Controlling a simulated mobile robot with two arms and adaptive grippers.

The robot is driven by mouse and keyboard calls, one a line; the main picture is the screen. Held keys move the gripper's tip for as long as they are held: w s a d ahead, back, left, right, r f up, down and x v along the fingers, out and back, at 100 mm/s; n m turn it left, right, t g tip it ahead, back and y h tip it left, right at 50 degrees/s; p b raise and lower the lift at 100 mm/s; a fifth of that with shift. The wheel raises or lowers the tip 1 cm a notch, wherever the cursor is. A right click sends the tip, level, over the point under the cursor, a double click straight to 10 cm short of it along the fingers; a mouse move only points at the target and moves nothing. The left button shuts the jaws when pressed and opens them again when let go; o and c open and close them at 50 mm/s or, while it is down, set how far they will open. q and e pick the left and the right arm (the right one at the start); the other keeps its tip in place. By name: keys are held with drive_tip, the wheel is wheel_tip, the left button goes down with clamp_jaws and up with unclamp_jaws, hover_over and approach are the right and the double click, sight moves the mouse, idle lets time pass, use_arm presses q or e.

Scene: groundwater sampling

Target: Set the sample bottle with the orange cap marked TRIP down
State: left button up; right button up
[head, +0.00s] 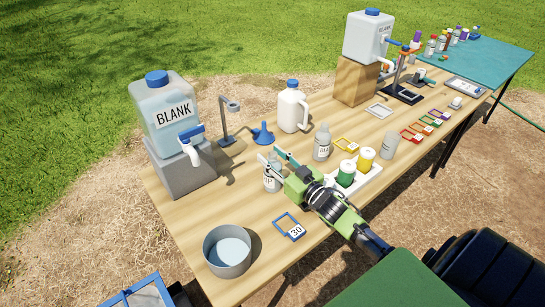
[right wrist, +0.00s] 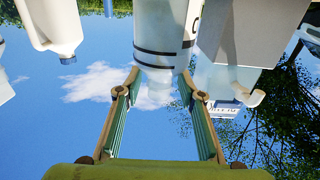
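A clear sample bottle (head: 272,181), its label partly hidden and ending in "IP", stands on the wooden table at the near middle. I see no orange cap on it; its top is partly hidden by my right gripper. My right gripper (head: 268,155) reaches in from the right, fingers spread apart around the bottle's upper part. The right wrist view is upside down: a pale bottle (right wrist: 160,30) with dark bands shows between or just beyond the open fingertips (right wrist: 159,75). Whether they touch it, I cannot tell. My left gripper is out of view.
A blue square frame with tag 30 (head: 286,226) lies on bare table, beside a grey pot (head: 228,269). Another clear bottle (head: 322,150) stands behind. A BLANK carboy (head: 166,95) stands left.

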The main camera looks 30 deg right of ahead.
drive_tip(key=shift+r, duration=0.1)
drive_tip(key=s+d, duration=0.1)
drive_tip(key=s, duration=1.1)
drive_tip(key=shift+b, duration=0.35)
